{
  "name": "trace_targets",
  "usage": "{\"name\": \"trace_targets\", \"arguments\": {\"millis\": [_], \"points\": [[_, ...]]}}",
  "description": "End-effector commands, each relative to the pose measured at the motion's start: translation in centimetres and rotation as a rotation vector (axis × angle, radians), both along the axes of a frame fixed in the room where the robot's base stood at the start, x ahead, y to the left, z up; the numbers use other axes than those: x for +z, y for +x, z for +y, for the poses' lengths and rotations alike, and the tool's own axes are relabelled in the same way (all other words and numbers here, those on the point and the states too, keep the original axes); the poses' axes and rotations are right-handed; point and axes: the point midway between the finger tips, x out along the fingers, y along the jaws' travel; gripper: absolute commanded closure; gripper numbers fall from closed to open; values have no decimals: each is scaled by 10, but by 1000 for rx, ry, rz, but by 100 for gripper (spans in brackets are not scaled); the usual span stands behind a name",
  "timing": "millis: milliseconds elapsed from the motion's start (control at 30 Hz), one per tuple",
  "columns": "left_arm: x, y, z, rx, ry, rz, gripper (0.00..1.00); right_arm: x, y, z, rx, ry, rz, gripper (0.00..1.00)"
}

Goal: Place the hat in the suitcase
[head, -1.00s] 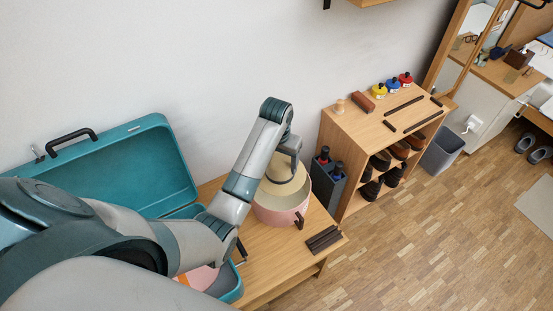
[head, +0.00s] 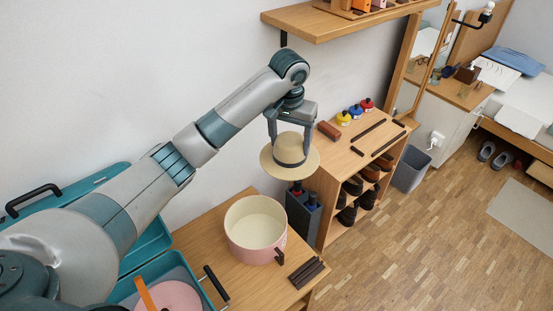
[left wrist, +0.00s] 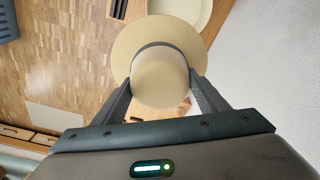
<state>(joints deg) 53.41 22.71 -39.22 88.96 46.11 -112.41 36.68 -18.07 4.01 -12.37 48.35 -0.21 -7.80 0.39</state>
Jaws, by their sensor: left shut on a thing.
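The cream hat (head: 289,172) with a dark band hangs in the air, its brim roughly level. My left gripper (head: 290,146) is shut on its crown from above. The hat (left wrist: 158,72) also shows between the two fingers in the left wrist view. The teal suitcase (head: 158,266) lies open on the bench at the lower left, its lid raised against the wall. My left arm hides part of it. A pink round thing (head: 178,298) and an orange strip lie inside it. My right gripper is not in view.
An empty round pink box (head: 257,243) stands open on the wooden bench (head: 213,241), below the hat. Dark bars (head: 307,272) lie at its right. A grey bottle holder (head: 303,212) and a shoe shelf (head: 332,172) stand beyond. A wall shelf (head: 340,24) hangs above.

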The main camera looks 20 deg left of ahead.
Motion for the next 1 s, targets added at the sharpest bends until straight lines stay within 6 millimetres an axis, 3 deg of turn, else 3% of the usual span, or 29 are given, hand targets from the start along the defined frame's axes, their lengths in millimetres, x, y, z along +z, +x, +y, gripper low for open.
{"name": "trace_targets", "arguments": {"millis": [33, 167, 333, 533, 733, 1000], "points": [[16, 1, -6, -14, 3, -7, 57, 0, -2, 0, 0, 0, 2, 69], [46, -8, -25, -45, 3, -7, 57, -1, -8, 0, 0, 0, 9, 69], [82, -42, -46, -86, 3, -6, 57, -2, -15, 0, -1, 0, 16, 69], [95, -92, -44, -83, 1, -2, 57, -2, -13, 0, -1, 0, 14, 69], [97, -144, -21, -31, 4, -4, 57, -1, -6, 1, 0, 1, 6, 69], [95, -179, -1, 29, -1, -1, 57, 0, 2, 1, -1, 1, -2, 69]]}}
